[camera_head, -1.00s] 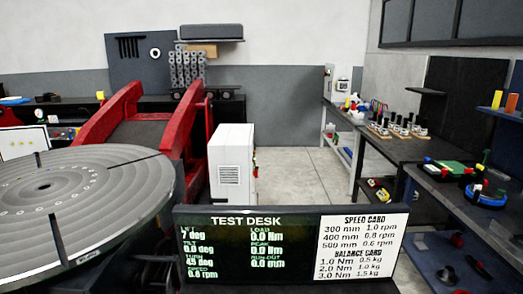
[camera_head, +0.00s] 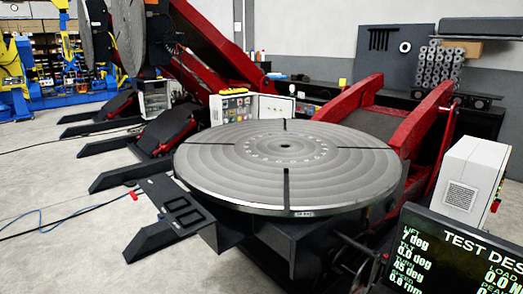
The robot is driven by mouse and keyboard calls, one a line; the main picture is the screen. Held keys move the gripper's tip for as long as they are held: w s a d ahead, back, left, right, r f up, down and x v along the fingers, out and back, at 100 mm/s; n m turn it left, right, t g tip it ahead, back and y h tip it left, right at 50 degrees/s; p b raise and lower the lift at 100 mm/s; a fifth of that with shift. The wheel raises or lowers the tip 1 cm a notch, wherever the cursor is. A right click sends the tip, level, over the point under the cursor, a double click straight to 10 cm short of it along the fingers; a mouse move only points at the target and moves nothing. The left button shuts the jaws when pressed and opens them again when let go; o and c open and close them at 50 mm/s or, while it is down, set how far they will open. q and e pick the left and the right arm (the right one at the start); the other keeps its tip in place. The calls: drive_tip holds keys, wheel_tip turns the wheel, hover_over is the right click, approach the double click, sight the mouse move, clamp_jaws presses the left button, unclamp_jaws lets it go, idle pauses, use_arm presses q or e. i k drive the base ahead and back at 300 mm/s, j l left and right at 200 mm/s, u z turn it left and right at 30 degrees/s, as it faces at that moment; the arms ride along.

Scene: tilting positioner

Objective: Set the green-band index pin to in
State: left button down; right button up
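The positioner's round grey table (camera_head: 215,165) lies nearly level in the middle of the view, with dark radial slots and a centre hole. Its red lift arms (camera_head: 425,125) rise behind it on the right. I cannot make out a green-band index pin; the underside of the table is in shadow. A small red part (camera_head: 133,195) shows near the base at the left, too small to identify. The test desk screen (camera_head: 440,262) at the lower right reads lift 7 deg and turn 45 deg. Neither of my grippers is in view.
A white cabinet (camera_head: 470,182) stands at the right. An open control box (camera_head: 236,107) with coloured buttons is behind the table. Dark base feet (camera_head: 165,235) reach over the floor at the left, with cables (camera_head: 62,217) nearby. The floor at the front left is clear.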

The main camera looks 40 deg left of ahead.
sight(133, 195)
drive_tip(key=j+u, duration=0.1)
drive_tip(key=u, duration=2.05)
